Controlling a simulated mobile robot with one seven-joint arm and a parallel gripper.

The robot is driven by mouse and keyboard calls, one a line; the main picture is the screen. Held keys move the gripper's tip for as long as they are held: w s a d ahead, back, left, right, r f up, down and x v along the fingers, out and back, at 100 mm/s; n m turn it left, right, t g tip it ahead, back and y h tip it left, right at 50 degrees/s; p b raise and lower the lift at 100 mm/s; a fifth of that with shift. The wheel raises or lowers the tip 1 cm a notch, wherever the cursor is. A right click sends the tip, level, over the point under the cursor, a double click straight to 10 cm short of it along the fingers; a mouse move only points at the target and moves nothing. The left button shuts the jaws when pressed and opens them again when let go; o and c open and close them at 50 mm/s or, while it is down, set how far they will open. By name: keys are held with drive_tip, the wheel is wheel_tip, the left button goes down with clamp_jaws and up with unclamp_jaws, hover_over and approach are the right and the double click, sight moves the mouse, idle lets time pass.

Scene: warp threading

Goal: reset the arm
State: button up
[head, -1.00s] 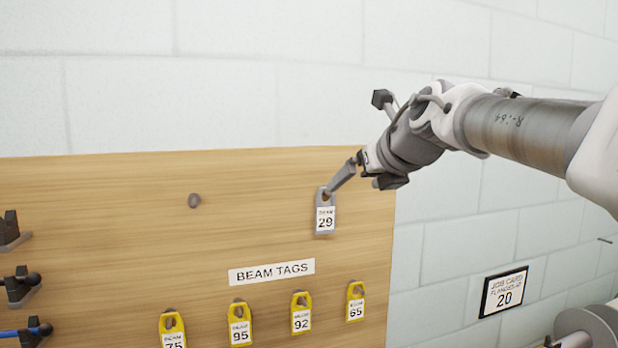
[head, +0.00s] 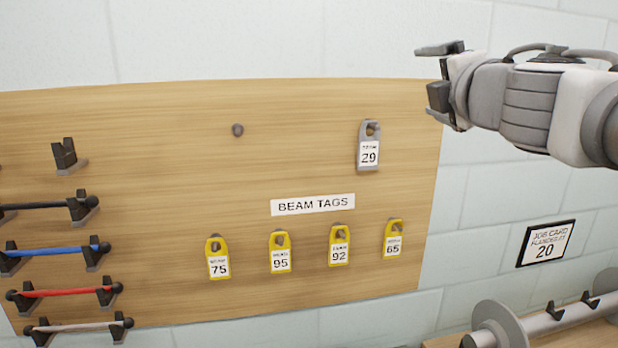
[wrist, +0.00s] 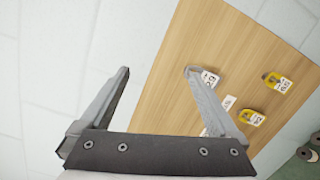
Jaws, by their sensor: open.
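My gripper (head: 432,72) is open and empty at the upper right of the head view, up and to the right of the grey tag. Its two spread fingers (wrist: 155,85) show in the wrist view with nothing between them. The grey tag marked 29 (head: 368,147) hangs on a peg on the wooden board (head: 150,150), apart from my gripper. In the wrist view the grey tag (wrist: 210,79) lies partly behind the right finger.
Yellow tags 75 (head: 217,258), 95 (head: 280,252), 92 (head: 339,246) and 65 (head: 393,239) hang below the BEAM TAGS label (head: 312,204). A bare peg (head: 237,130) is at upper left. Coloured rods sit in brackets at left. A job card (head: 546,243) and spool (head: 500,325) are at right.

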drive_tip(key=s+d+f+m+g+h, duration=0.2)
drive_tip(key=s+f+m+g, duration=0.15)
drive_tip(key=f+m, duration=0.5)
drive_tip(key=s+d+f+m+g+h, duration=0.3)
drive_tip(key=s+f+m, duration=0.2)
drive_tip(key=f+m, duration=0.3)
drive_tip(key=s+a+f+m+g+y, duration=0.2)
drive_tip(key=s+a+f+g, duration=0.1)
drive_tip(key=s+f, duration=0.3)
drive_tip(key=s+a+f+m+g+y+b, duration=0.1)
drive_tip(key=s+a+f+m+g+y, duration=0.1)
drive_tip(key=s+a+f, duration=0.4)
wheel_tip(320, 180, down, 5)
drive_tip(key=shift+s+f+m+g, duration=0.1)
drive_tip(key=shift+s+m+g, duration=0.45)
drive_tip(key=shift+m, duration=0.2)
